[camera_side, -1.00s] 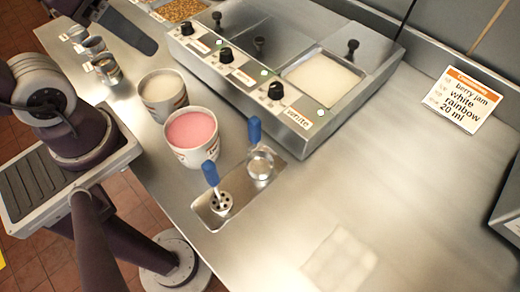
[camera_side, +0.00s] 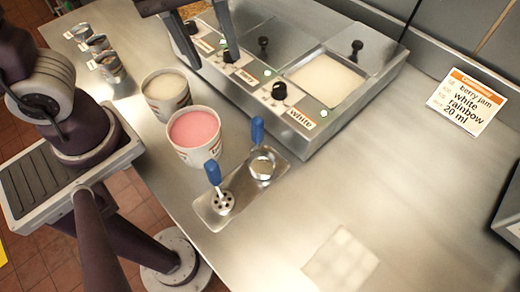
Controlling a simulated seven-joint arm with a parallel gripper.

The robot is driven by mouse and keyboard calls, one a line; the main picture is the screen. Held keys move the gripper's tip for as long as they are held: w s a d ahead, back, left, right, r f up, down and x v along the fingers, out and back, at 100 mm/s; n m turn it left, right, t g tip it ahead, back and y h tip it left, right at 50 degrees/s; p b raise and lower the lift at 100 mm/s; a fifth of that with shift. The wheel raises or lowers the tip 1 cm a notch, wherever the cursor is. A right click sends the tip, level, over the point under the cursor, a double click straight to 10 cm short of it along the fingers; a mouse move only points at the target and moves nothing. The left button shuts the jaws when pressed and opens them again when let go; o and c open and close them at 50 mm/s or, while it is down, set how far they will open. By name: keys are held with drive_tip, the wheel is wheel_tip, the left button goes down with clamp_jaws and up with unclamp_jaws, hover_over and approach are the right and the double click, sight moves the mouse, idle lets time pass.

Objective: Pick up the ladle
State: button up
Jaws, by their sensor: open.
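Two blue-handled tools stand in a metal rest (camera_side: 238,203) on the counter. The one at the back right, with a round bowl, looks like the ladle (camera_side: 262,166); its blue handle points up. The other, at the front left, is a perforated tool (camera_side: 223,203) with holes in its head. My gripper (camera_side: 214,60) is open and empty at the top of the view. Its two fingers point down in front of the metal unit, well apart from the tools. The wrist above is cut off by the frame edge.
A tub of pink contents (camera_side: 195,132) and a tub of pale contents (camera_side: 166,92) stand left of the rest. The metal unit with knobs (camera_side: 325,85) lies behind. Several small cups (camera_side: 110,67) stand at left. An order card (camera_side: 465,102) is at right.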

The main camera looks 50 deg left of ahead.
sight(260, 143)
drive_tip(key=d+f+n, duration=0.2)
drive_tip(key=d+f+n+g, duration=0.1)
drive_tip(key=d+n, duration=0.1)
drive_tip(key=d, duration=0.1)
drive_tip(key=d+f+n+g+y, duration=0.1)
drive_tip(key=d+f+n, duration=0.1)
drive_tip(key=d+n, duration=0.1)
drive_tip(key=shift+w+d+f, duration=0.25)
drive_tip(key=shift+w+f, duration=0.1)
drive_tip(key=shift+w, duration=0.05)
drive_tip(key=f, duration=0.7)
drive_tip(key=shift+d, duration=0.2)
drive_tip(key=shift+r, duration=0.1)
clamp_jaws()
